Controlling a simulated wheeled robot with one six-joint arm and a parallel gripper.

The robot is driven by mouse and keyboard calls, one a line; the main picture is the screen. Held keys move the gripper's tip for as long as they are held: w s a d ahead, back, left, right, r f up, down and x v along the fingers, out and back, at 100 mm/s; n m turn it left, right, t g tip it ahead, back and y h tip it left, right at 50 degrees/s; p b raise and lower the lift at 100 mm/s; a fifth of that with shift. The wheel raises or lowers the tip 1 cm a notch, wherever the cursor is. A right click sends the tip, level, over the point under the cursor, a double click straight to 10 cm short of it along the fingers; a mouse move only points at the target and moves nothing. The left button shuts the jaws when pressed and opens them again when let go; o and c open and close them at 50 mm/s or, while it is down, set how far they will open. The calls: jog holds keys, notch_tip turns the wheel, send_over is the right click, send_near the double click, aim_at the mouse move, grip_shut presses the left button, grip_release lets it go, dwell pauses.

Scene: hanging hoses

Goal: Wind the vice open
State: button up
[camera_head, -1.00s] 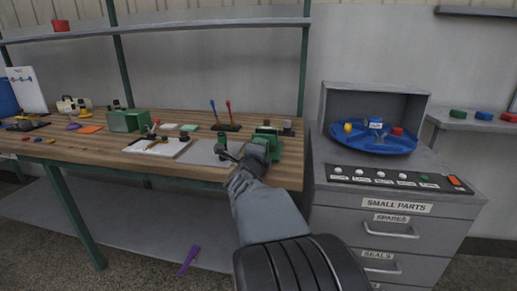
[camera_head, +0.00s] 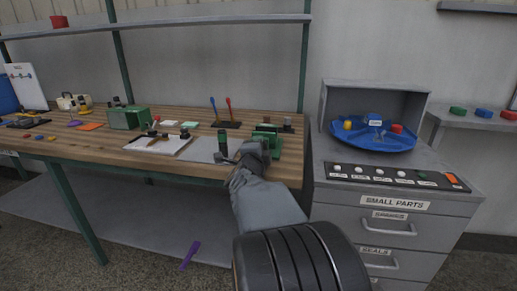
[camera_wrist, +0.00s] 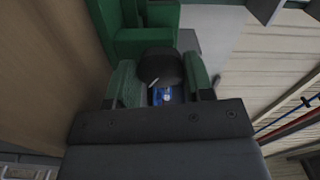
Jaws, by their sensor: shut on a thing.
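The green vice (camera_head: 268,134) stands at the right front corner of the wooden bench. My gripper (camera_head: 250,156) is at its front side and hides part of it. In the wrist view my gripper (camera_wrist: 161,78) has its two green-padded fingers on either side of a dark rounded knob (camera_wrist: 160,66), shut on it. The green vice body (camera_wrist: 148,32) is just beyond the fingertips. A short dark bar (camera_head: 224,158) shows left of my gripper in the head view. The vice's jaw gap is hidden.
On the bench (camera_head: 110,158) are a white board (camera_head: 160,143) with small parts, a green box (camera_head: 127,117) and a stand with blue and red levers (camera_head: 228,122). A grey drawer cabinet (camera_head: 400,190) with a blue round tray (camera_head: 372,140) stands close on the right.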

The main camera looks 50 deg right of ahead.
jog(key=o, duration=0.9)
jog(key=shift+a, duration=0.1)
